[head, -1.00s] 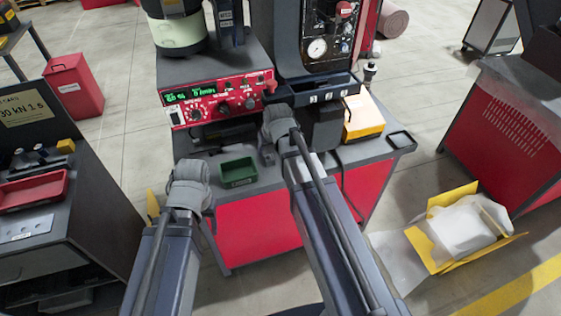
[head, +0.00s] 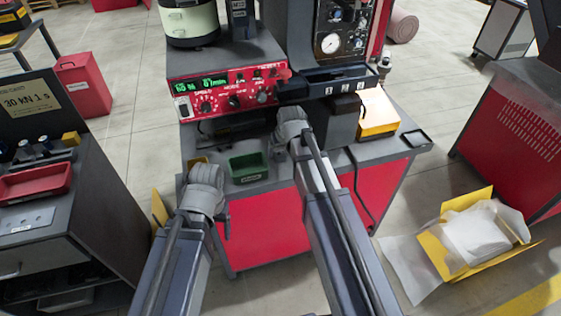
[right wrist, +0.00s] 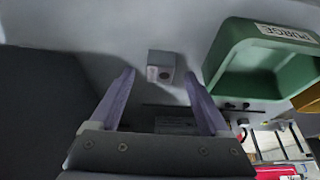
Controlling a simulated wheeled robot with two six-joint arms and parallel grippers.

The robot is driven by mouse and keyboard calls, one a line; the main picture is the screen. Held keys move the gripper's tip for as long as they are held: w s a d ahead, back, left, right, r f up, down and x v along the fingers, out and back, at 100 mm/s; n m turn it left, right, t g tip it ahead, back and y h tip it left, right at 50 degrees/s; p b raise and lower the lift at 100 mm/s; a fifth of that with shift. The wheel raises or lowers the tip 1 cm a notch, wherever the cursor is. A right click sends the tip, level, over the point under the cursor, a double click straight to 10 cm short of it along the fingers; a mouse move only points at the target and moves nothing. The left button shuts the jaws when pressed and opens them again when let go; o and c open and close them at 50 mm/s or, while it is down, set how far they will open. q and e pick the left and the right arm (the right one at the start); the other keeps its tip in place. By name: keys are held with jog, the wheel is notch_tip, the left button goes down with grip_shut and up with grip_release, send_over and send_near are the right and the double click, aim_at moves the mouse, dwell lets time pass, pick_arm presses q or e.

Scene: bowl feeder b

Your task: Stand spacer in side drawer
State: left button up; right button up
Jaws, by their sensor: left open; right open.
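In the right wrist view a small grey block (right wrist: 161,67) with a dark round mark on its face lies on a grey surface. It is between and beyond the fingertips of my right gripper (right wrist: 165,88), apart from them; I cannot tell for sure that it is the spacer. My right gripper is open and empty. In the head view my right wrist is over the bench by the green bin, its fingers hidden. My left gripper (head: 218,212) is low at the bench's front left; its fingers barely show. A grey cabinet on the left has a closed-looking drawer front (head: 30,255); I cannot tell whether it is the side drawer.
A green bin (head: 249,168) stands on the bench; it is right of the block in the right wrist view (right wrist: 262,65). A red control unit (head: 228,92) and a yellow box (head: 378,115) stand behind. A red tray (head: 35,182) sits on the left cabinet. An opened yellow carton (head: 480,236) lies on the floor.

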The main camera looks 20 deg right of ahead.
jog(key=shift+b+x, duration=0.35)
jog(key=shift+x, duration=0.45)
jog(key=shift+r, duration=0.1)
grip_shut()
